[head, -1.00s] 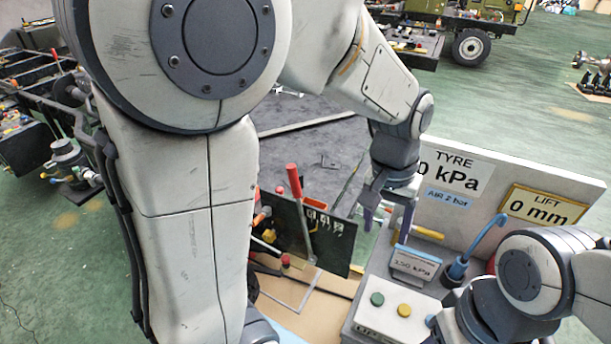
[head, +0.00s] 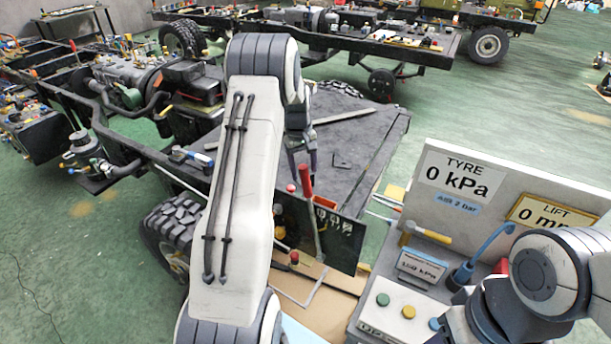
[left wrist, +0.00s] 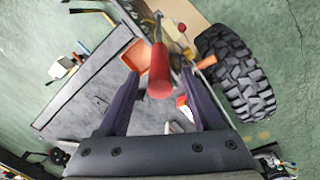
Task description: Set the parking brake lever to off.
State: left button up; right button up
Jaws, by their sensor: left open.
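The parking brake lever has a red grip (head: 306,181) on a thin metal rod. It stands up beside a dark panel with white markings (head: 338,237). My left gripper (head: 301,165) is open just above the grip, pointing down. In the left wrist view the red grip (left wrist: 160,72) shows end-on between the two spread fingers of my left gripper (left wrist: 157,85), with space on both sides. I see no contact with it. My right arm is at the lower right of the head view, and its fingers are not visible.
A grey console (head: 465,215) with tyre and lift readouts, buttons and a hammer (head: 425,234) stands at the right. A flat dark deck (head: 350,150) lies behind the lever. A tyre (head: 172,222) is to its left. A smaller red knob (head: 294,257) is below the grip.

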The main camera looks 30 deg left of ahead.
aim_at(305, 178)
pick_arm(q)
jog(key=shift+w+d+f+p, duration=0.15)
jog(key=shift+f+p, duration=0.3)
jog(key=shift+f, duration=1.7)
grip_shut()
jog(key=shift+r, duration=0.1)
